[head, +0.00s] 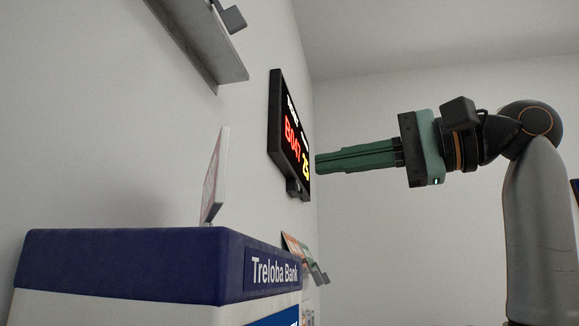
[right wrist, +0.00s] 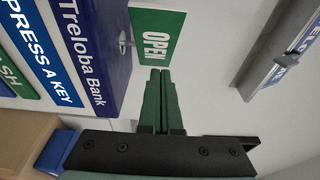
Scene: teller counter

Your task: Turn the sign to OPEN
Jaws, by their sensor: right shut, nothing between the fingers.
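The sign (head: 217,178) is a thin board on top of the Treloba Bank box. In the head view it shows almost edge-on, with faint reddish print on its visible face. In the right wrist view the sign (right wrist: 155,38) shows a green face with OPEN in white, turned sideways in that picture. My right gripper (head: 322,163) points left in the head view, fingers together and empty, with a gap between them and the sign. Its fingertips (right wrist: 160,74) appear just below the sign's edge in the right wrist view. My left gripper is not in view.
The Treloba Bank box (head: 120,260), blue-topped, stands against the wall. A black display (head: 289,135) with red and yellow digits hangs on the wall beyond. A grey bracket (head: 200,40) juts out above. Leaflets (head: 300,252) sit behind the box.

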